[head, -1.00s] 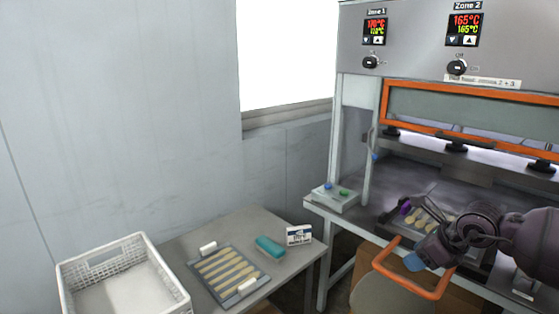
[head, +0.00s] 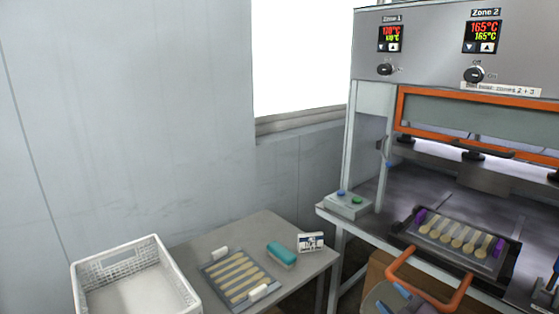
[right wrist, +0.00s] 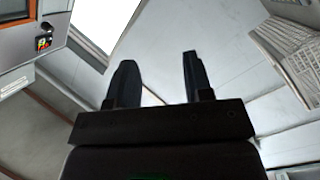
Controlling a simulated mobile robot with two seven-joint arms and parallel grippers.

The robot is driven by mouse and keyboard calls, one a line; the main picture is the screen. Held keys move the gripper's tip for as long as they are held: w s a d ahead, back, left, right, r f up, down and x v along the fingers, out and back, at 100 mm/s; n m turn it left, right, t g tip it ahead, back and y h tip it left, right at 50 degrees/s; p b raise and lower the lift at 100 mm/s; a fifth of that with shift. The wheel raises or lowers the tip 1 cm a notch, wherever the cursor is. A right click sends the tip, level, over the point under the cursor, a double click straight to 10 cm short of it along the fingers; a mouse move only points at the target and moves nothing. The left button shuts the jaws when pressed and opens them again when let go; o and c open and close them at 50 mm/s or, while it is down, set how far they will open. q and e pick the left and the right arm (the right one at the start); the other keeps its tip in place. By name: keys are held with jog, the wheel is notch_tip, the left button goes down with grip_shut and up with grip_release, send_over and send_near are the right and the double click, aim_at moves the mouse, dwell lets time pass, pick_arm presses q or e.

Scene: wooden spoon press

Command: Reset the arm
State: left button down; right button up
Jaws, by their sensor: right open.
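My right gripper (head: 393,299) shows only in part at the bottom edge of the head view, below the orange handle of the press. In the right wrist view its two dark fingers (right wrist: 158,65) stand apart with nothing between them. Both point toward the wall and window side of the room. My left gripper is not in view.
The press holds a dark tray (head: 458,243) of wooden spoons, with an orange handle (head: 428,280) at its front. A side table carries a spoon tray (head: 236,276), a teal brush (head: 281,254) and a small box (head: 310,242). A white crate (head: 135,280) stands at left.

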jog(key=s+d+f+m+g+h, duration=0.3)
jog(key=s+f+m, duration=0.9)
jog(key=s+f, duration=0.9)
jog(key=s+g+h, duration=0.2)
jog(key=s, duration=0.1)
jog(key=shift+s+g+h, duration=0.2)
jog(key=shift+g+h, duration=0.1)
jog(key=shift+d, duration=0.1)
